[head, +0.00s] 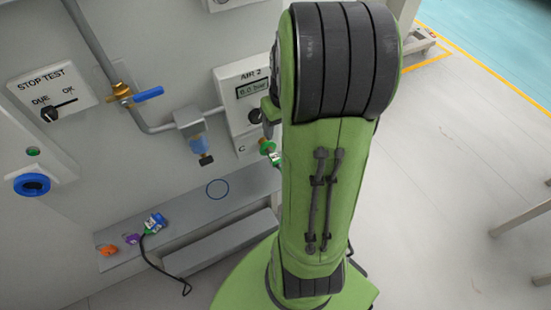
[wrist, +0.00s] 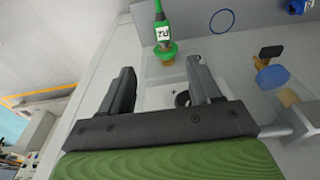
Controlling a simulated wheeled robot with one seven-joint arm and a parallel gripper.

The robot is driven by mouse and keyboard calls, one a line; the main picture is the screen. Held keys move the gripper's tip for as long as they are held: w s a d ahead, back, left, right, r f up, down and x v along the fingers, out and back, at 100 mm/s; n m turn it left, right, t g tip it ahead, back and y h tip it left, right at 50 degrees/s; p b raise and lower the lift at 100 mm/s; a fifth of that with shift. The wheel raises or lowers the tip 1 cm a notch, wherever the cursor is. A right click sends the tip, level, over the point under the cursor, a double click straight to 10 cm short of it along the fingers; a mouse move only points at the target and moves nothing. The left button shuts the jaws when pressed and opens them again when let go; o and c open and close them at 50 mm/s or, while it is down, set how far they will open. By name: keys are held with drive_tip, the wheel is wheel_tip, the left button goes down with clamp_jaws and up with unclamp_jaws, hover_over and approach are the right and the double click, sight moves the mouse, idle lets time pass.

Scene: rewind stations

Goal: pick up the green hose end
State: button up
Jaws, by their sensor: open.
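In the head view the green hose end (head: 268,147) shows beside my arm, which hides part of the area. My gripper (wrist: 160,67) is open, with nothing between its fingers. The hose end lies just beyond the fingertips, roughly in line with the gap between them, and apart from them. In the head view my gripper is mostly hidden behind my arm.
A grey shelf (head: 187,215) carries a blue ring mark (head: 208,189) and orange (head: 107,250), purple (head: 132,239) and blue (head: 155,222) ends. Open floor (head: 440,180) is at right.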

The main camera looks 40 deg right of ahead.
sight(275, 156)
drive_tip(key=w+f+b, duration=0.1)
drive_tip(key=f+b, duration=0.1)
drive_tip(key=f, duration=0.3)
drive_tip(key=f+b, duration=0.2)
drive_tip(key=f, duration=0.3)
drive_tip(key=w+f+b, duration=0.1)
drive_tip(key=f+b, duration=0.1)
drive_tip(key=f, duration=0.3)
drive_tip(key=shift+w+f, duration=0.3)
drive_tip(key=shift+f, duration=0.05)
drive_tip(key=shift+r, duration=0.15)
drive_tip(key=shift+c, duration=0.2)
drive_tip(key=c, duration=1)
drive_tip(key=shift+s+r, duration=0.15)
drive_tip(key=shift+r, duration=0.05)
drive_tip(key=shift+c, duration=0.2)
drive_tip(key=s+a+r, duration=0.2)
drive_tip(key=s+r, duration=0.1)
drive_tip(key=s, duration=0.3)
drive_tip(key=s+a+r, duration=0.2)
drive_tip(key=s+r, duration=0.2)
drive_tip(key=s, duration=0.3)
drive_tip(key=shift+s+r, duration=0.15)
drive_tip(key=shift+r, duration=0.15)
